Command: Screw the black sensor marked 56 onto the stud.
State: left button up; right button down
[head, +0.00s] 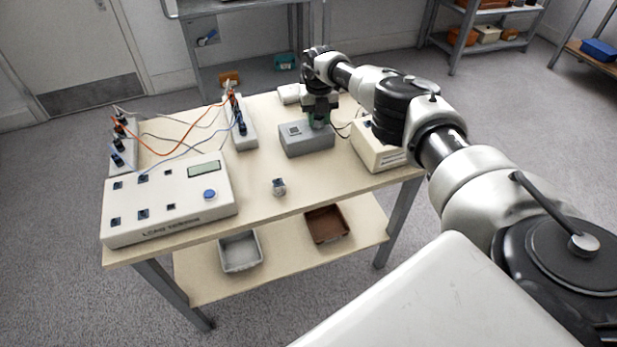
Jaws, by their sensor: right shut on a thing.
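My right gripper (318,112) points down over the right part of the grey box (306,144) on the table. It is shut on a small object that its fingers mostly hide. A bit of green shows there, and I cannot tell whether the object is the black sensor marked 56. I cannot make out the stud; the gripper covers that spot on the box. A small metallic piece with a dark marked top (279,187) stands on the table in front of the box; its marking is too small to read. My left gripper is out of view.
A large white load tester (170,199) fills the table's front left. Two socket strips (243,130) with orange, blue and grey cables stand behind it. A cream device (377,153) is right of the grey box. Grey (240,252) and brown (327,224) trays are on the lower shelf.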

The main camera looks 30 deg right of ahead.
aim_at(318, 116)
jog(key=shift+r+m+p, duration=0.1)
jog(key=shift+m+p, duration=0.5)
jog(key=shift+m, duration=0.6)
jog(key=shift+m, duration=0.6)
jog(key=c, duration=0.7)
grip_release()
jog(key=shift+o, duration=0.2)
jog(key=shift+p, duration=0.35)
jog(key=shift+r+p, duration=2.3)
jog(key=shift+r, duration=0.2)
